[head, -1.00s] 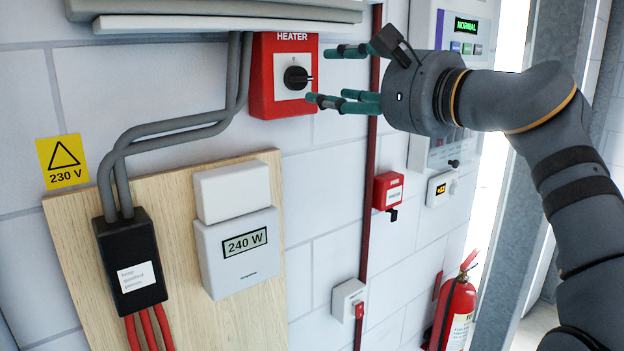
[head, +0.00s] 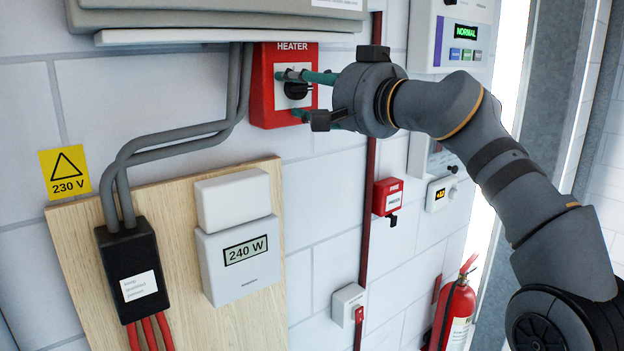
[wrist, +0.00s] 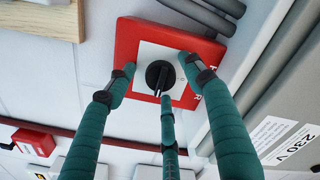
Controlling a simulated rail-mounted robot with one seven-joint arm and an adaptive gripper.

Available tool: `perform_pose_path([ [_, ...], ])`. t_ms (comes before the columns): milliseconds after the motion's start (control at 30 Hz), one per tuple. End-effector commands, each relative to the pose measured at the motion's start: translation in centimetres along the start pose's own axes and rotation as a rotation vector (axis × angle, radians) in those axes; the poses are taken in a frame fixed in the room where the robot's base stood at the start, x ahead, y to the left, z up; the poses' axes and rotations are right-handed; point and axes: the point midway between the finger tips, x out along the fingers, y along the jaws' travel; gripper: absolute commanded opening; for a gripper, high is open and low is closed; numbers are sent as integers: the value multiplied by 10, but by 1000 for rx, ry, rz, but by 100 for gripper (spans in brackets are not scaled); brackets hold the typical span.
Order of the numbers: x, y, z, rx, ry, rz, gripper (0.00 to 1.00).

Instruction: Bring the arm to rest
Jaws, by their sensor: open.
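The red heater box (head: 262,90) hangs on the wall under the grey casing, with a black rotary knob (head: 297,91) on its white plate. My gripper (head: 292,94) is in front of the box, its teal fingers spread around the knob and partly covering it in the head view. In the wrist view my gripper (wrist: 158,76) shows three open fingers framing the knob (wrist: 155,73), with nothing held. The knob's lever points down in that view, towards the lowest finger. I cannot tell whether a fingertip touches the knob or plate.
A grey casing (head: 215,37) is just above the box, and grey conduits (head: 170,135) run down at its left. A wooden board (head: 215,322) carries a 240 W meter (head: 238,262). A red fire call point (head: 387,196) and a control panel reading NORMAL (head: 452,60) are right.

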Motion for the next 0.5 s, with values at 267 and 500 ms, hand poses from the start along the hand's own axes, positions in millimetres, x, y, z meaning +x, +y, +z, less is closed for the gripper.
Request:
perform_pose_path([
  [267, 0, -1, -2, -344, -2, 1, 52],
  [500, 0, -1, -2, -526, 0, 1, 52],
])
